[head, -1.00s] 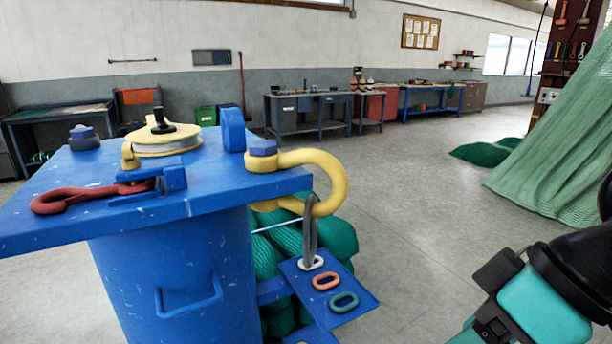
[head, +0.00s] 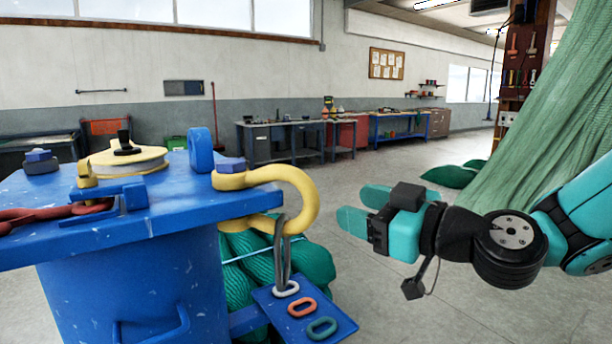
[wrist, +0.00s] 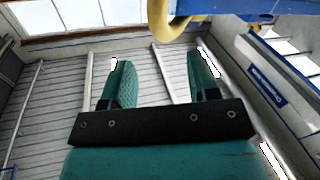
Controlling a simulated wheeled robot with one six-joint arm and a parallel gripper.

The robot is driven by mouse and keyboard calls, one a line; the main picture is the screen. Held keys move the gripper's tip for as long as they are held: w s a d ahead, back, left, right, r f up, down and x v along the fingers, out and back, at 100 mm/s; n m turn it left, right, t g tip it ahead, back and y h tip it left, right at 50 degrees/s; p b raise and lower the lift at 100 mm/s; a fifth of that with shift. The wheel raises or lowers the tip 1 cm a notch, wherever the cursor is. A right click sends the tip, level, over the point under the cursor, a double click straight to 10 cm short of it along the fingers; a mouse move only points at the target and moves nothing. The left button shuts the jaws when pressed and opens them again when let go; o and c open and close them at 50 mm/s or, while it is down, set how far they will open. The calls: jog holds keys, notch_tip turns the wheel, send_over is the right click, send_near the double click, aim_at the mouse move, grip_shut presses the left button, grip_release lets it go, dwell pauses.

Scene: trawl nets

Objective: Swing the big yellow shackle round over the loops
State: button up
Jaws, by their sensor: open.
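The big yellow shackle (head: 300,190) is mounted at the right edge of the blue stand's top, its bow sticking out to the right. A grey strap hangs through the bow. Below it, a small blue shelf (head: 267,302) bears a white loop (head: 287,288), a red loop (head: 302,307) and a green loop (head: 322,328). My gripper (head: 357,208) is open and empty, just right of the shackle and apart from it in the head view. In the wrist view the shackle (wrist: 172,28) shows at the top, beyond the two fingers (wrist: 164,82).
The blue stand (head: 150,225) also carries a yellow reel (head: 125,160) and a red shackle (head: 50,218). Green netting (head: 265,262) is bundled behind the shelf. A large green net (head: 540,130) hangs at the right.

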aim_at(312, 192)
jog(key=p+x, duration=0.5)
jog(key=x, duration=0.5)
jog(key=shift+r, duration=0.1)
jog(key=shift+w+a, duration=0.3)
jog(key=shift+a, duration=0.05)
grip_shut()
